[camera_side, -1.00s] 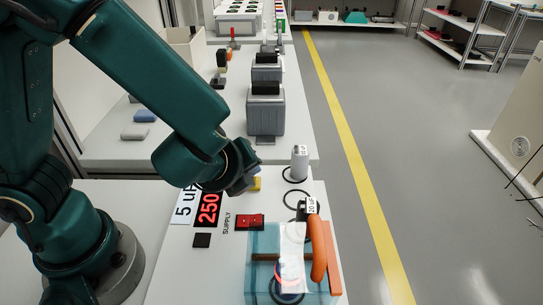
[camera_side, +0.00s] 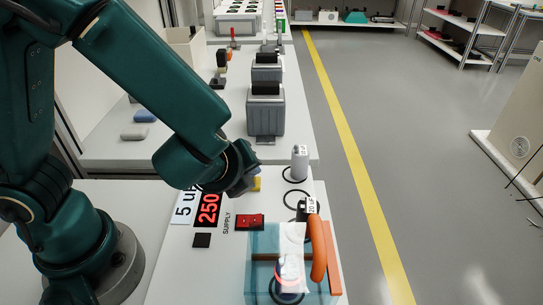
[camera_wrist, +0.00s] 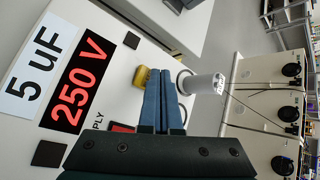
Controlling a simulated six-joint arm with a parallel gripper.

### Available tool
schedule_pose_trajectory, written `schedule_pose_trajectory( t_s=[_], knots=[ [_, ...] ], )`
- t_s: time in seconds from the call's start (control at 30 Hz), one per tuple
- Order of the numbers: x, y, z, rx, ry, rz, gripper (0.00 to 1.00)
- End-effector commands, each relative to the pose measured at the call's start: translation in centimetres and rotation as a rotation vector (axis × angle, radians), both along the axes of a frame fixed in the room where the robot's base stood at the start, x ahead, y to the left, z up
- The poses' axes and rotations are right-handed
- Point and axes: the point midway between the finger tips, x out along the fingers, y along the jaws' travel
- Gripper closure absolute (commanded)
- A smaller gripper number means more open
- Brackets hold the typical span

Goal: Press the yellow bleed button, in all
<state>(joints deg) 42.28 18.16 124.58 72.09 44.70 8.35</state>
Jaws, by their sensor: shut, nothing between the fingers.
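The yellow bleed button (camera_side: 256,184) stands on the white bench top, partly hidden by my gripper in the side view. In the wrist view the yellow button (camera_wrist: 141,77) shows just left of the fingertips. My gripper (camera_side: 250,178) is shut with nothing held. Its blue fingers (camera_wrist: 159,76) lie together right beside the button. I cannot tell whether they touch it. The red display (camera_side: 208,208) reads 250, and 250 V in the wrist view (camera_wrist: 81,84).
A red supply switch (camera_side: 250,222) lies nearer the camera. A clear blue box (camera_side: 262,270) with an orange handle (camera_side: 318,250) stands at the front right. A white cylinder (camera_side: 299,162) stands just right of the button. Grey units (camera_side: 265,112) stand behind on another bench.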

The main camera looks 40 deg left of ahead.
Motion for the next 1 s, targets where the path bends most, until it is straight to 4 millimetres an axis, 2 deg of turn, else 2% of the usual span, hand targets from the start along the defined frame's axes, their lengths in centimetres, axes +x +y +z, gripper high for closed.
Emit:
schedule_pose_trajectory(
  t_s=[0.2,1.0],
  knots=[
    [-0.03,0.01,-0.66,0.002,0.002,-0.002,1.00],
    [-0.01,-0.01,-1.13,0.002,0.001,-0.002,1.00]
  ],
)
